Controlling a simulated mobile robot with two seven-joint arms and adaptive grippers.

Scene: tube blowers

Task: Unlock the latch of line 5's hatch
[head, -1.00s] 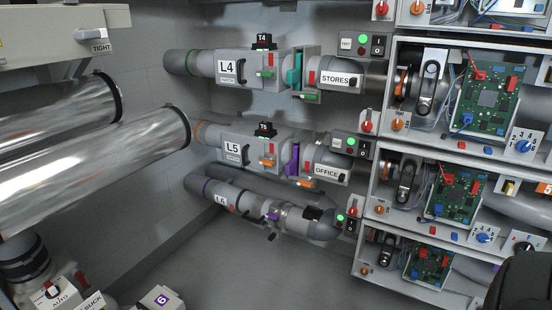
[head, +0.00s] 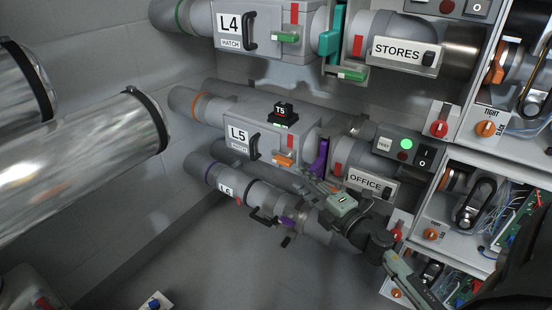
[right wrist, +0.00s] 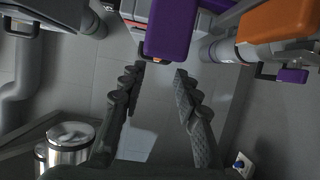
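The line 5 hatch (head: 258,117) is a grey box labelled L5 in the head view, with a black handle (head: 254,146) on its front. Its orange latch tab (head: 284,160) sits at the lower right, under a red mark. My right gripper (head: 308,182) is just right of and below the latch, in front of the purple slide piece (head: 322,157). In the right wrist view my right gripper (right wrist: 158,72) is open, with nothing between its fingers. A purple block (right wrist: 170,35) is just beyond the fingertips; an orange part (right wrist: 280,22) is upper right, which one I cannot tell.
The L6 pipe (head: 228,184) runs close below the gripper. The OFFICE plate (head: 370,183) and a switch box (head: 403,153) are to the right. The L4 line (head: 230,27) is above.

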